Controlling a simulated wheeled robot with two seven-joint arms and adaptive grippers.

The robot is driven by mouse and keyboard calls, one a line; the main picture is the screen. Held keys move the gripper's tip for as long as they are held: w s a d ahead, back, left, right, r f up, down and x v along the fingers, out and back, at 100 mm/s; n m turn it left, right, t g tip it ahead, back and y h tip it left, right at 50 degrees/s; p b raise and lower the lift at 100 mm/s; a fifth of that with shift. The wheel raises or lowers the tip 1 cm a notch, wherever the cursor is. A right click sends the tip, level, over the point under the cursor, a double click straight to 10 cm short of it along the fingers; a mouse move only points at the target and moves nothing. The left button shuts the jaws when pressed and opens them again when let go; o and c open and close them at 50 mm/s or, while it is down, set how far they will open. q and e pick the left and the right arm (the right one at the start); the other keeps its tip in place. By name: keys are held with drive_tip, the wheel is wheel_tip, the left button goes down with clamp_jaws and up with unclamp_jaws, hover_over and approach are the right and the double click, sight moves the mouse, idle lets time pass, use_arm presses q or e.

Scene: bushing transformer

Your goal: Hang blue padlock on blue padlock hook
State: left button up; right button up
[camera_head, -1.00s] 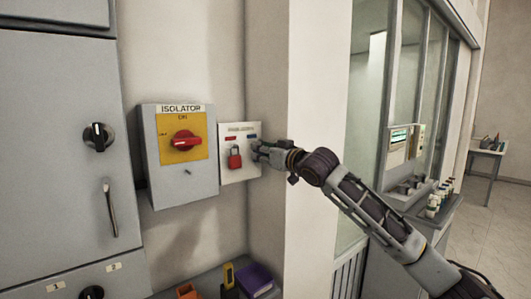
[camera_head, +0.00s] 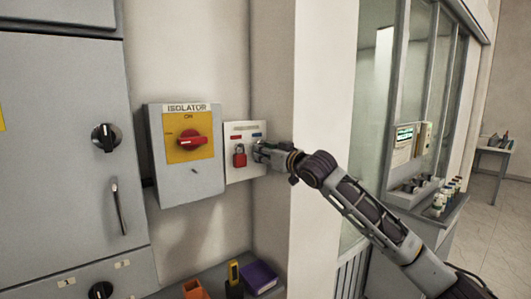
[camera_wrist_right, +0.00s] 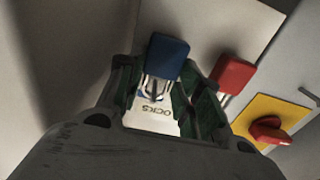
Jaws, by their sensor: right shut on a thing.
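The blue padlock (camera_wrist_right: 168,57) is between the fingers of my right gripper (camera_wrist_right: 160,85) in the right wrist view, with its pale shackle towards the board. My right gripper (camera_head: 259,153) is shut on it, at the right side of the white padlock board (camera_head: 234,173). In the head view the gripper hides the blue padlock and the blue hook below the small blue label (camera_head: 257,135). I cannot tell whether the shackle is around the hook. My left gripper is not in view.
A red padlock (camera_head: 239,156) hangs left of my gripper on the same board; it also shows in the wrist view (camera_wrist_right: 232,75). The grey isolator box (camera_head: 185,190) with its red handle (camera_head: 190,143) is further left. A wall corner stands close on the right.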

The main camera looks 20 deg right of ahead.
idle(0.4)
drive_tip(key=o, duration=1.1)
drive_tip(key=shift+o, duration=0.2)
drive_tip(key=shift+s, duration=0.15)
drive_tip(key=v, duration=1.1)
drive_tip(key=shift+s+d, duration=0.15)
drive_tip(key=shift+s, duration=0.25)
drive_tip(key=shift+r, duration=0.1)
